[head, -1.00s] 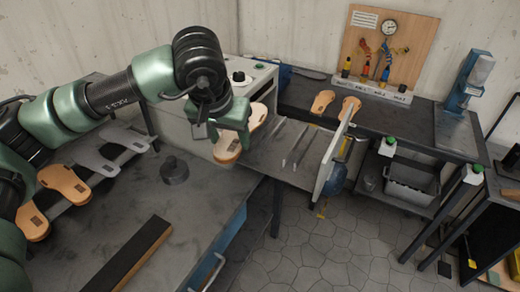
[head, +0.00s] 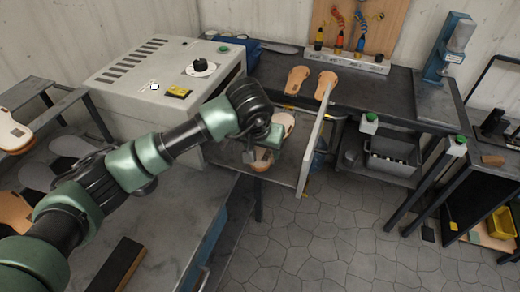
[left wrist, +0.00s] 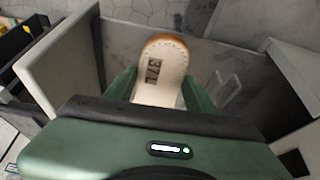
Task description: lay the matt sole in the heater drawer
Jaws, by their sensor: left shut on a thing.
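My left gripper (head: 262,152) is shut on a tan sole (head: 284,120) with a pale upper face. In the left wrist view the sole (left wrist: 160,72) shows a dark 37L mark, with a green finger (left wrist: 121,86) on either side. The heater drawer (head: 285,173) is pulled out, and its pale front panel (head: 313,140) stands to the right of the gripper. The gripper and sole are over the drawer floor. I cannot tell whether the sole touches it. The gripper hides the sole's middle. My right gripper is not in view.
The white heater (head: 130,80) stands behind my left arm. Two tan soles (head: 297,79) lie on the dark bench beyond the drawer. More soles (head: 12,132) lie on a rack at the left. A grey crate (head: 400,165) sits under the bench.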

